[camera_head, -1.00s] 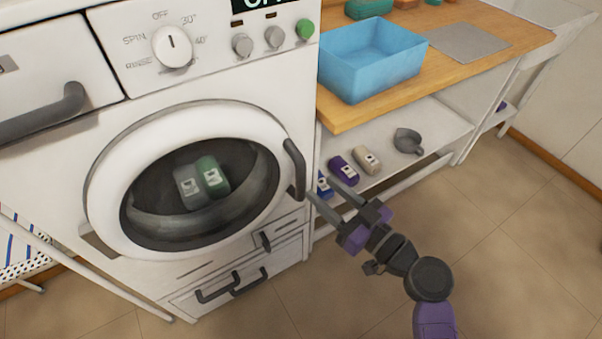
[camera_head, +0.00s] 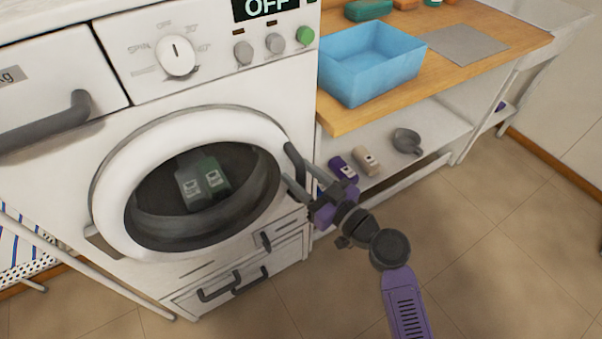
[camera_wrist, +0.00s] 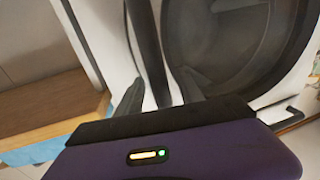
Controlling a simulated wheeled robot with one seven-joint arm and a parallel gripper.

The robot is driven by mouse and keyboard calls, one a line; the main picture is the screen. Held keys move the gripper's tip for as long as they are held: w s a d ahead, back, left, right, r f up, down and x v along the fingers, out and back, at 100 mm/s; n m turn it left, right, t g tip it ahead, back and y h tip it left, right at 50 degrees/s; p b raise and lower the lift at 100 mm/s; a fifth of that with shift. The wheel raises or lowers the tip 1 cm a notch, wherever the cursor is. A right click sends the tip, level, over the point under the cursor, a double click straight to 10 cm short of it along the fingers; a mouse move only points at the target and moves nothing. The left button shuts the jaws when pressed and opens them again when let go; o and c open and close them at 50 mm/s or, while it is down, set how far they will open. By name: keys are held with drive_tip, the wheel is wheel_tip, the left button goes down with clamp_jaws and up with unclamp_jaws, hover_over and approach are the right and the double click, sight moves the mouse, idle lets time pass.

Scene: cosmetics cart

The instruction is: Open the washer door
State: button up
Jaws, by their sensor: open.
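The washer door (camera_head: 118,184) is a white ring around dark glass and looks shut, with a grey-green bottle and a green one visible behind the glass. Its dark curved handle (camera_head: 293,163) is on the door's right side. My gripper (camera_head: 297,178) is open at the handle's lower part in the head view. In the wrist view the handle (camera_wrist: 148,50) runs down toward the space between the two fingers of my gripper (camera_wrist: 160,95). The fingers stand on either side of it. I cannot tell whether they touch it.
A wooden counter (camera_head: 345,118) with a blue bin (camera_head: 370,75) stands right of the washer (camera_head: 75,190). The shelf (camera_head: 440,130) below holds a purple bottle (camera_head: 342,168), a beige one (camera_head: 366,160) and a grey scoop (camera_head: 407,140). Floor in front is clear.

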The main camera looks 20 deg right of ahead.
clamp_jaws()
idle(1.3)
